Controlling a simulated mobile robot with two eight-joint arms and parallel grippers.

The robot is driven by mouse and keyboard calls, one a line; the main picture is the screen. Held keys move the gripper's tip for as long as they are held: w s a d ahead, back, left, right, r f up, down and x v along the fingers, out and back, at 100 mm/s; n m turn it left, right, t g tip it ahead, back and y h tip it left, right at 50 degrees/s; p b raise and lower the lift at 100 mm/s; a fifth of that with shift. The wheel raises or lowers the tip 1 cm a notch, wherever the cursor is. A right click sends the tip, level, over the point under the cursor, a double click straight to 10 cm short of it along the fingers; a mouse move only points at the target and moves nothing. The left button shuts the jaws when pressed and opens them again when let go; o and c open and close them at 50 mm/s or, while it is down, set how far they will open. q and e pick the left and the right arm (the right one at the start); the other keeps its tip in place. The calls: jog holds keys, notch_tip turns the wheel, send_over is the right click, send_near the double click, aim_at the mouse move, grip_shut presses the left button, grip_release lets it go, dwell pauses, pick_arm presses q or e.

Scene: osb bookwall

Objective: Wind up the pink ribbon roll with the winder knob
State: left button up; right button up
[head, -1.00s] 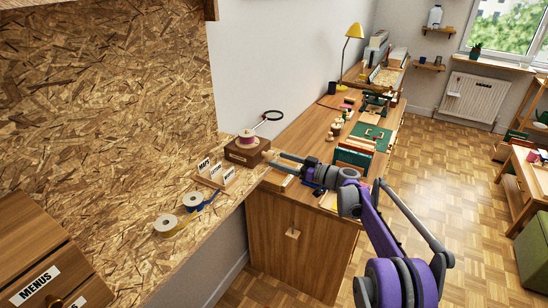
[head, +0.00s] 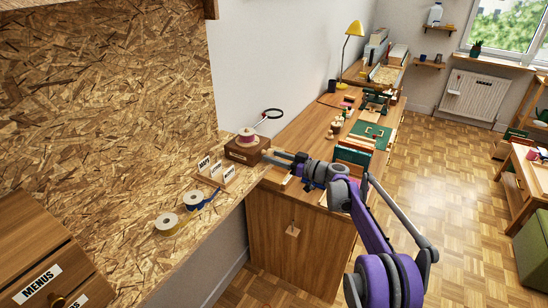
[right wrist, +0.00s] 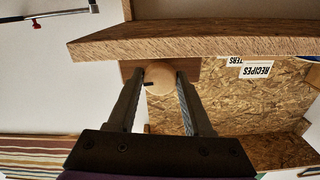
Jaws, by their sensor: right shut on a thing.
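The pink ribbon roll (head: 247,138) sits on top of a dark brown wooden box (head: 240,153) at the near end of the desk, beside the wall. My right gripper (head: 270,156) reaches in from the right, its fingertips at the box's right side. In the right wrist view, a round pale wooden knob (right wrist: 158,80) with a small dark mark lies between the fingertips of my right gripper (right wrist: 162,72), which is shut on it. The knob is hidden in the head view. My left gripper is not in view.
A card holder (head: 217,176) with white label cards stands just in front of the box. A magnifier (head: 272,114) is behind the pink roll. Green books (head: 354,154) stand behind my right arm.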

grip_shut()
jog(key=shift+r+m+p, duration=0.1)
jog(key=shift+m+p, duration=0.2)
jog(key=shift+m, duration=1.9)
jog(key=o, duration=1.2)
grip_release()
jog(key=shift+d, duration=0.1)
jog(key=b+v, duration=0.1)
jog(key=v, duration=0.9)
jog(key=shift+s+d, duration=0.25)
jog(key=shift+s, duration=0.05)
